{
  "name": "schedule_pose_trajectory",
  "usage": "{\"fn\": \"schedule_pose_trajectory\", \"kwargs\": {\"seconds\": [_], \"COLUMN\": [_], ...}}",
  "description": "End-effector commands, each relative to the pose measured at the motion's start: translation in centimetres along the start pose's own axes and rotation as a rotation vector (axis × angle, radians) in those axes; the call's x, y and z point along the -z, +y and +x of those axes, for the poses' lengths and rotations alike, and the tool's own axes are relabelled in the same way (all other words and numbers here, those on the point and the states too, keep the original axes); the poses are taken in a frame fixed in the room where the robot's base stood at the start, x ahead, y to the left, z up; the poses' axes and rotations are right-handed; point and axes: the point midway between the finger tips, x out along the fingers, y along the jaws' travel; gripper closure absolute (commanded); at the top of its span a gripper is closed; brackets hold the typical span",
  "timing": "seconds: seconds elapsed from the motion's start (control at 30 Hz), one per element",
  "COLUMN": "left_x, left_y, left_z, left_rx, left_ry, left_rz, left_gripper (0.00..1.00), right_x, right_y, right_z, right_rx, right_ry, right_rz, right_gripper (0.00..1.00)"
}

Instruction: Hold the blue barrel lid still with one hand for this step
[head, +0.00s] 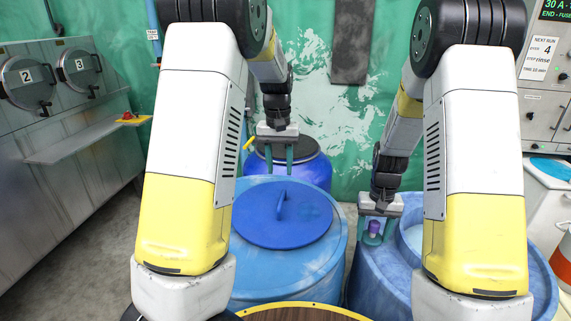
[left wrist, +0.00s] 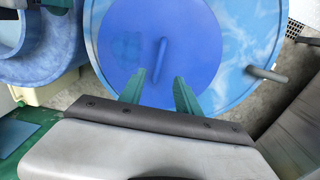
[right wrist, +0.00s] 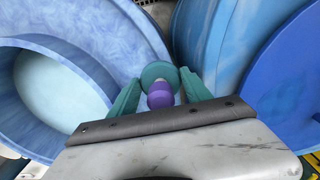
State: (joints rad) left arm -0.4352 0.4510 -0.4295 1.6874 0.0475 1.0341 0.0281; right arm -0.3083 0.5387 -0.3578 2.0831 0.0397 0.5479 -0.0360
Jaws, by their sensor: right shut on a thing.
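The blue barrel lid (head: 262,228) is a round disc with a raised bar handle (head: 281,205), lying on a light blue barrel (head: 325,262). The lid also shows in the left wrist view (left wrist: 205,45), with its handle (left wrist: 160,60) ahead of the fingertips. My left gripper (head: 279,163) is open and empty, beyond the handle in the head view and apart from it. My right gripper (head: 373,232) is shut on a purple knob with a green disc (right wrist: 160,96), beside the blue tub's rim. Whether the knob touches the tub is unclear.
A darker blue drum (head: 312,172) stands behind the lidded barrel. A blue tub (head: 540,285) with a rounded opening is at right. Grey machines (head: 45,130) with numbered round doors line the left. A wooden round top with yellow rim (head: 300,311) is in front.

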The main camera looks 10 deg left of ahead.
Motion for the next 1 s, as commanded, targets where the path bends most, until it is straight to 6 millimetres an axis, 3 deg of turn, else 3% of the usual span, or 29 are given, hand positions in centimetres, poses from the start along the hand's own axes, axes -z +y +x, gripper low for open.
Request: {"fn": "schedule_pose_trajectory", "kwargs": {"seconds": [0.27,0.7,1.0], "left_x": [0.6,0.5,0.5], "left_y": [0.2,-0.1,-0.1], "left_z": [2.1,10.0,12.7], "left_rx": [0.02,0.021,0.019], "left_ry": [-0.016,-0.016,-0.013], "left_rz": [0.003,0.002,0.003], "left_gripper": [0.61,0.61,0.61], "right_x": [0.0,0.0,0.0], "right_y": [0.0,0.0,0.0], "right_z": [0.0,0.0,0.0], "right_rx": [0.0,0.0,0.0], "right_ry": [0.0,0.0,0.0], "right_rz": [0.0,0.0,0.0], "right_gripper": [0.82,0.82,0.82]}}
